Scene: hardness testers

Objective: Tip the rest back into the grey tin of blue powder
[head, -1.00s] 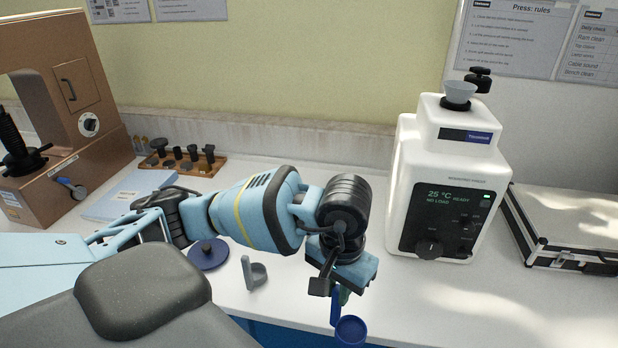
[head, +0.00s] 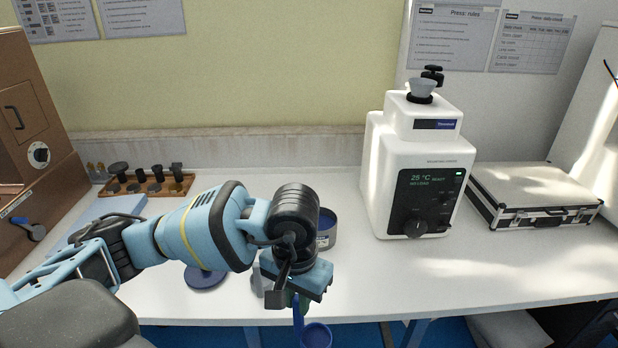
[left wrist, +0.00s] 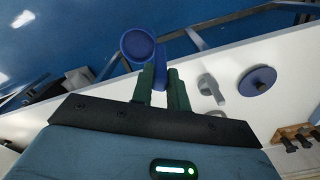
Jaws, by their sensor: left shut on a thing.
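My left gripper (head: 296,302) is shut on the handle of a blue scoop (head: 317,336), held out past the front edge of the bench. The scoop's round cup also shows in the left wrist view (left wrist: 138,45), beyond the green fingers (left wrist: 162,82). The cup looks blue inside; I cannot tell how much powder it holds. The grey tin (head: 326,240) stands on the bench behind my left wrist, partly hidden by it, with blue showing inside its rim. The scoop is apart from the tin, nearer to me. My right gripper is not in view.
A blue round lid (head: 205,278) and a small grey upright stand (head: 258,280) lie left of my gripper. A white press (head: 415,165) stands behind right, with a silver case (head: 535,195) beside it. The front right bench is clear.

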